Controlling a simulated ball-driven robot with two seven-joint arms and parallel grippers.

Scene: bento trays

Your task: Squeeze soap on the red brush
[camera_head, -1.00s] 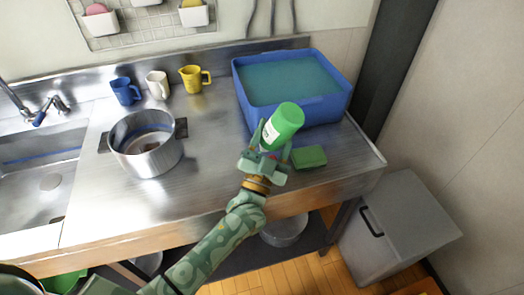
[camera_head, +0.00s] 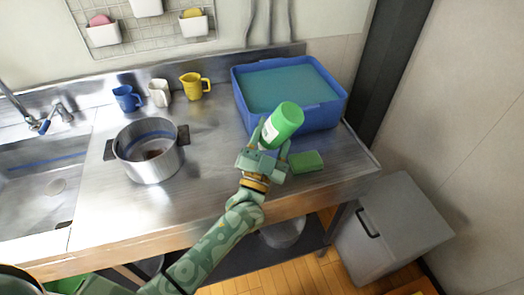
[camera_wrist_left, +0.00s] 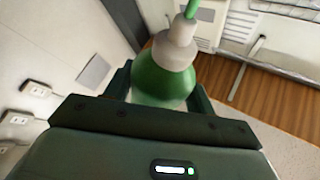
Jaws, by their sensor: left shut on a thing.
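My left gripper (camera_head: 272,142) is shut on a green soap bottle (camera_head: 288,118). It holds the bottle tilted above the counter, in front of the blue tub. In the left wrist view the bottle (camera_wrist_left: 163,80) sits between the fingers, with its pale nozzle and green tip pointing away from the wrist. In the head view the nozzle is hidden. A green sponge (camera_head: 306,162) lies on the counter just right of the gripper. I see no red brush that I can make out. My right gripper is not in view.
A blue tub (camera_head: 328,117) of water stands behind the bottle. A metal pot (camera_head: 150,166) with brown matter inside stands left of centre. Blue (camera_head: 127,97), white (camera_head: 159,92) and yellow (camera_head: 191,87) cups line the back. A sink (camera_head: 35,200) is far left. The front middle counter is clear.

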